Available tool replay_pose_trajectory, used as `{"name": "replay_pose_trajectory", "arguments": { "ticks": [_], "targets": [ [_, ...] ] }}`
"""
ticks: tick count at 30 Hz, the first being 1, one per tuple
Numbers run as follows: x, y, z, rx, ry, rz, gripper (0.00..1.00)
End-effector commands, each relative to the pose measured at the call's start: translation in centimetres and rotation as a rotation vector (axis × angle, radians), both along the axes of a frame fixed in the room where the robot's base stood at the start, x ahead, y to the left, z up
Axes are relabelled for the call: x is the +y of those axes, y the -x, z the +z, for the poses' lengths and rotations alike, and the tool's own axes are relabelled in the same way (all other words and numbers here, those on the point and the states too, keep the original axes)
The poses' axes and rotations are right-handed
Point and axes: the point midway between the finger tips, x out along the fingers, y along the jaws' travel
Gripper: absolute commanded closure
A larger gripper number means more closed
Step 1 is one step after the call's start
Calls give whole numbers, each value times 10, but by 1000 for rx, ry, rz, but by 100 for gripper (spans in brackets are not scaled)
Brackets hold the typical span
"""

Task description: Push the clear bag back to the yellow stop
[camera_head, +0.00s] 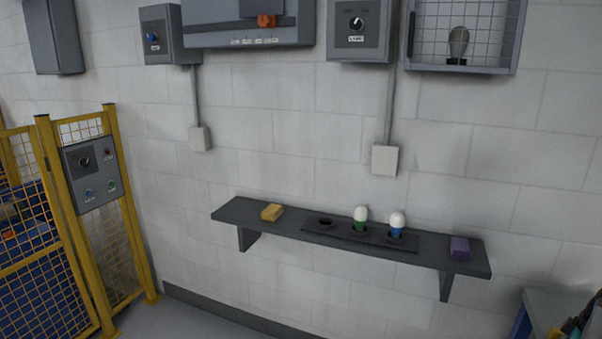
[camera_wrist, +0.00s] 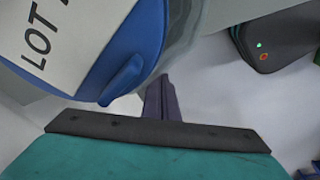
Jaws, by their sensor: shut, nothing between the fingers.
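In the wrist view, a large pale item with a white face lettered "LOT" and a blue border, which looks like the clear bag (camera_wrist: 95,35), fills the upper left. A blue tab sticks out from its lower edge, and its right margin looks greyish and see-through. My gripper (camera_wrist: 163,80) rises from its dark plate at the bottom, with dark fingers shut and empty. The fingertips are close to the bag's lower right edge; I cannot tell whether they touch. I cannot make out the yellow stop in the wrist view. The head view shows neither the bag nor my gripper.
A dark device (camera_wrist: 280,40) with a green light is at the wrist view's upper right. A yellow mesh fence (camera_head: 130,225) stands left.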

Motion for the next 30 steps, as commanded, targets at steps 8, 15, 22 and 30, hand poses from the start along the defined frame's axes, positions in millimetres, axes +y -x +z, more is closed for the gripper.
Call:
{"name": "replay_pose_trajectory", "arguments": {
  "ticks": [8, 15, 22, 30],
  "targets": [
    [-8, 2, 0, 0, 0, -1, 100],
    [-15, 3, 0, 0, 1, -1, 100],
    [-21, 5, 0, 0, 1, -1, 100],
    [-27, 6, 0, 0, 1, -1, 100]
  ]
}}
